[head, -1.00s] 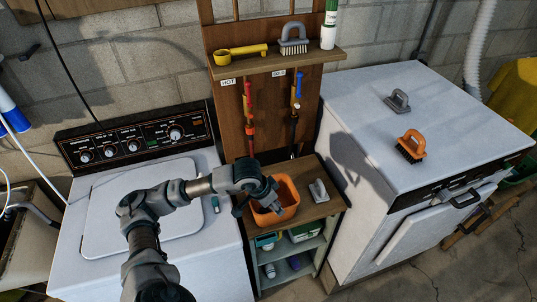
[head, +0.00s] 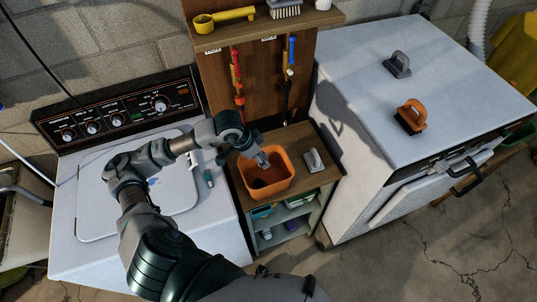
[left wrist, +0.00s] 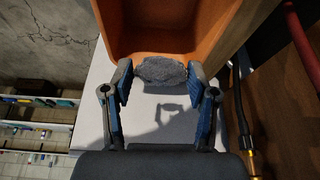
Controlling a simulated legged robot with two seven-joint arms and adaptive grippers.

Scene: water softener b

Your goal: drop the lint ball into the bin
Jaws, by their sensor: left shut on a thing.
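The orange bin (head: 284,188) stands upright and open on the small wooden shelf unit between the two machines. My left gripper (head: 262,160) is at the bin's back rim in the head view. In the left wrist view, the left gripper (left wrist: 160,86) is shut on the grey, fuzzy lint ball (left wrist: 160,72), held between its two blue-padded fingertips. The bin (left wrist: 165,48) fills the top of that view, right behind the ball. The head view does not show the ball clearly. My right gripper is not in view.
A grey brush (head: 314,160) lies right of the bin on the wooden top (head: 292,138). The washer (head: 85,235) is at left, a white machine (head: 350,120) with two brushes on top at right. Hoses and valves hang behind the bin.

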